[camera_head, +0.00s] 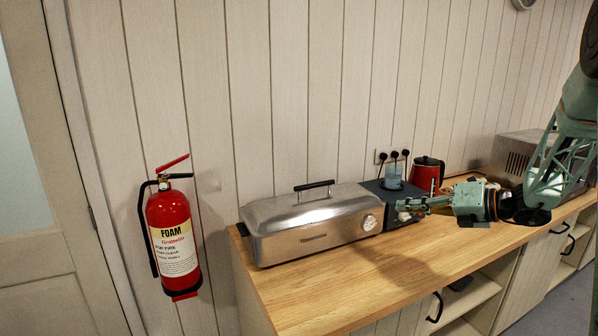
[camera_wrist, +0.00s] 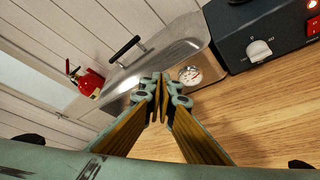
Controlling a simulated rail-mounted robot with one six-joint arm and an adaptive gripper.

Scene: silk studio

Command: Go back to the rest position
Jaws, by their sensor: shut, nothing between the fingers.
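My gripper (camera_head: 408,205) is in front of the dark hot-plate unit, above the wooden counter, pointing left toward the metal roaster. In the wrist view my gripper (camera_wrist: 160,88) has its fingertips together with nothing between them. The silver roaster (camera_head: 290,236) has a black lid handle and a round dial, and its lid is on. It also shows beyond the fingertips in the wrist view (camera_wrist: 185,40). The dark unit (camera_head: 370,188) stands right of the roaster, partly hidden by my gripper. A blue-grey glass (camera_head: 393,177) stands on it.
A red kettle (camera_head: 428,173) stands behind my gripper, and a metal microwave-like box (camera_head: 512,150) is farther right. A red fire extinguisher (camera_head: 172,238) hangs on the wall at left. The wooden counter (camera_head: 400,265) is bare in front of the roaster and my gripper.

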